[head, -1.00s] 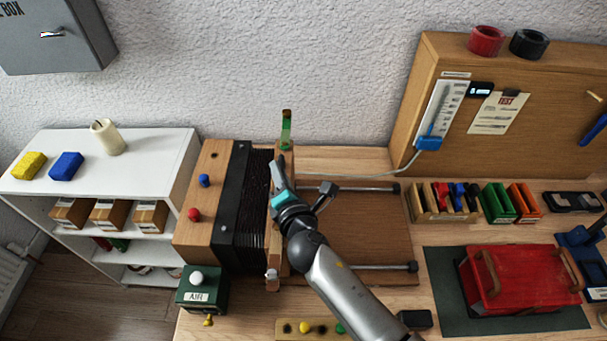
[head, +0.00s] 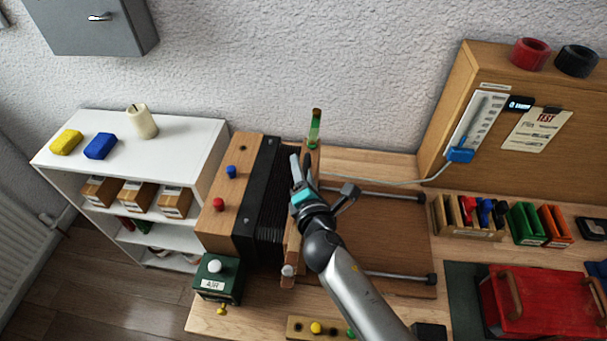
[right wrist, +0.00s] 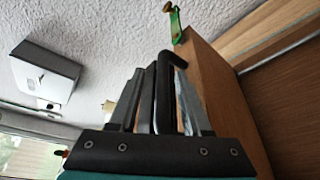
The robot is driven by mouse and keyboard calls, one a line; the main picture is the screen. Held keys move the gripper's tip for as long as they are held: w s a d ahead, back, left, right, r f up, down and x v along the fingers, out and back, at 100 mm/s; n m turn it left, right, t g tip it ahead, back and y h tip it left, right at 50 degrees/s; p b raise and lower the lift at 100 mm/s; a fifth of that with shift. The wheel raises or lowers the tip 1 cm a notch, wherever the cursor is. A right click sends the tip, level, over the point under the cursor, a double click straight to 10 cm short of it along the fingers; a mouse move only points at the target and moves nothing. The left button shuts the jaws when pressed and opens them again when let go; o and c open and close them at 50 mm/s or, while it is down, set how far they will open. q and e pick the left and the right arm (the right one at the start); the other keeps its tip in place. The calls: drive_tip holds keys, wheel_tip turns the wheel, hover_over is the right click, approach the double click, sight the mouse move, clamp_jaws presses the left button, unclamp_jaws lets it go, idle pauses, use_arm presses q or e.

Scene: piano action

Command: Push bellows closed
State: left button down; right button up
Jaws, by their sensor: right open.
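The bellows (head: 265,215) is a black pleated body. It stands between a wooden block (head: 222,190) on its left and a wooden end board (head: 291,255) on its right. Its folds look tightly packed. My right gripper (head: 301,168) is at the end board, coming in from the lower right. In the right wrist view the open fingers (right wrist: 160,85) point up beside a black bent handle (right wrist: 163,65) on the wooden board (right wrist: 225,110). Whether they touch the handle is unclear. My arm hides part of the board. My left gripper is out of view.
Two metal rods (head: 385,275) run right from the bellows over a brown panel (head: 385,235). A green AIR box (head: 215,280) stands front left. A gauge tube (head: 405,183) crosses behind. A red case (head: 540,300) and small bins (head: 525,225) are at right.

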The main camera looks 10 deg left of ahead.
drive_tip(key=shift+s+d, duration=0.15)
drive_tip(key=shift+s, duration=0.35)
drive_tip(key=v, duration=1.4)
drive_tip(key=shift+s+r, duration=0.1)
